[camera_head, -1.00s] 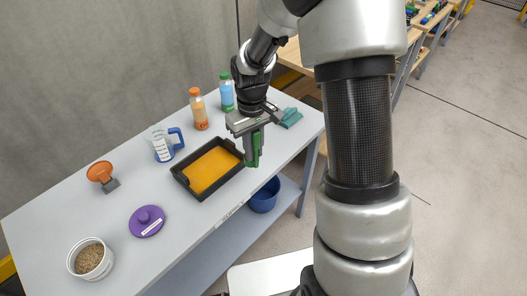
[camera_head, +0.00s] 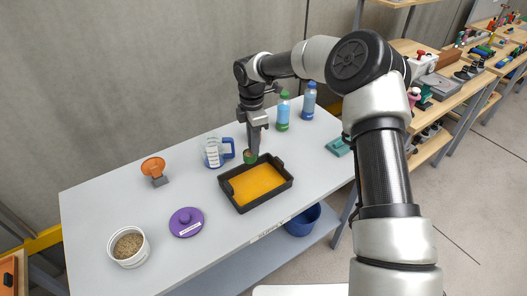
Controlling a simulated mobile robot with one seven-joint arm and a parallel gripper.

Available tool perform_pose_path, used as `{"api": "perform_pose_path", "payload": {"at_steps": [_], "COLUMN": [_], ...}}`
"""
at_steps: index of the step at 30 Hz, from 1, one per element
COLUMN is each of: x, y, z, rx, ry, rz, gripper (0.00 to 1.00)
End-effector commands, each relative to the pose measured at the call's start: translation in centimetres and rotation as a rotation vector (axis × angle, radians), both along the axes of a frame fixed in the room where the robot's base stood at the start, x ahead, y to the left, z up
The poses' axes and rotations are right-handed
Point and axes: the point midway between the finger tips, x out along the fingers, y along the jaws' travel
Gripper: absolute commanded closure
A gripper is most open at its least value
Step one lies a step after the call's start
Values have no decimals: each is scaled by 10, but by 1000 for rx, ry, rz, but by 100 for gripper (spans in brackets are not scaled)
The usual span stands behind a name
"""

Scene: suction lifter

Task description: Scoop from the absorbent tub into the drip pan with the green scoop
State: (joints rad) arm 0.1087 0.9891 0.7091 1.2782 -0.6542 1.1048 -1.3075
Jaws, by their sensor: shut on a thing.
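The absorbent tub (camera_head: 121,262) is a white round tub of brown granules at the table's left end, with no lid on it. The drip pan (camera_head: 238,209) is a black tray with an orange-yellow floor, near the table's front edge. My gripper (camera_head: 256,138) points down at the pan's far edge, shut on the green scoop. Only a small green part of the scoop (camera_head: 250,158) shows below the fingers, with a brownish patch on top. I cannot tell whether the scoop touches the pan or what it holds.
A purple lid (camera_head: 186,222) lies between tub and pan. An orange funnel-like item (camera_head: 153,167), a measuring jug (camera_head: 213,152) and two bottles (camera_head: 283,112) (camera_head: 308,101) stand along the back. A teal item (camera_head: 338,147) lies right. A blue bucket (camera_head: 303,222) sits below.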

Motion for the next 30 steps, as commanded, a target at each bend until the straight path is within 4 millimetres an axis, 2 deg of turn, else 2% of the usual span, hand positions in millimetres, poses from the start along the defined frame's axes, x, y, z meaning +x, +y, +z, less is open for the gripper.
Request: {"api": "perform_pose_path", "payload": {"at_steps": [7,14,30], "x": [19,23,22], "y": [8,8,8], "z": [1,-1,-38], "rx": [1,-1,0], "ry": [0,0,1], "rz": [165,201,199], "gripper": [100,100,100]}}
